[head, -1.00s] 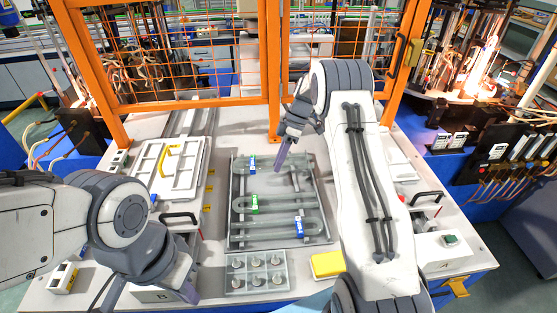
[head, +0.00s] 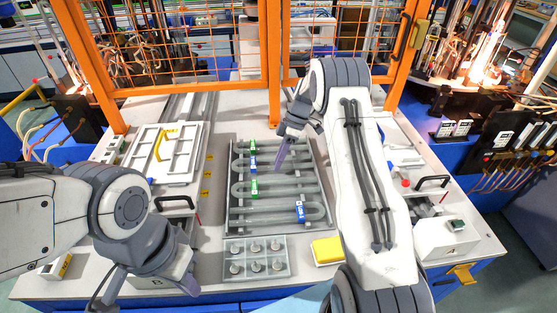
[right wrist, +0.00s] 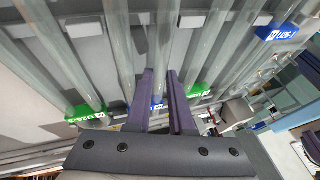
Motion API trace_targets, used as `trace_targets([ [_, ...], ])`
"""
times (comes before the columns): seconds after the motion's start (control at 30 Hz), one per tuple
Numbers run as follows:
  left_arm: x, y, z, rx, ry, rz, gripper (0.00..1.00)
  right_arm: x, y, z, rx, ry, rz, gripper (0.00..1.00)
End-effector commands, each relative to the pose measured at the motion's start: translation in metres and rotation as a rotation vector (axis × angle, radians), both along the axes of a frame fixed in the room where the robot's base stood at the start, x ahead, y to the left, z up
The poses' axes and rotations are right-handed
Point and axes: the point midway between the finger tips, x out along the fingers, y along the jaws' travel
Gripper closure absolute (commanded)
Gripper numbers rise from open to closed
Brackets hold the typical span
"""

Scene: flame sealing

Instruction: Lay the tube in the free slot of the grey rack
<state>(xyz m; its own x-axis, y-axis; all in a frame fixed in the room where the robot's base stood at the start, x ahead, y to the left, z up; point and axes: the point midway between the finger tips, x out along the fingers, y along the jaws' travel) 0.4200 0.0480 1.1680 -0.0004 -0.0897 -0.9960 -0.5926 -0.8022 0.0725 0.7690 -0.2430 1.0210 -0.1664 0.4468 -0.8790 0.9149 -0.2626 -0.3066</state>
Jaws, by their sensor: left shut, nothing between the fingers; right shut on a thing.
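My right gripper (head: 281,163) is shut on a clear glass tube with a blue label (head: 252,164), over the back half of the grey rack (head: 280,232). In the right wrist view this tube (right wrist: 161,50) runs between the two purple fingers. It lies roughly parallel to the rack's other tubes; I cannot tell whether it rests in a slot or hovers just above. My left gripper (head: 190,284) is shut and empty, at the front left.
A grey block with several round pegs (head: 255,258) stands in front of the rack, beside a yellow pad (head: 327,251). A white frame tray (head: 150,165) lies to the left. Orange fence posts (head: 273,80) stand behind. My right arm hides the table right of the rack.

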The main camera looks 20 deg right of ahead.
Motion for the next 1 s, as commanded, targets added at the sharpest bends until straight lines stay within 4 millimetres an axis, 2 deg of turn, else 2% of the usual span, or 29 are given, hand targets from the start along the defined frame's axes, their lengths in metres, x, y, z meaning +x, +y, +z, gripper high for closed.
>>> trace_targets([
  [1.0,0.0001,0.0,-0.0048,0.0,0.0,0.0,1.0,0.0,-0.0001,-0.0034,0.0,0.0,0.0,1.0],
])
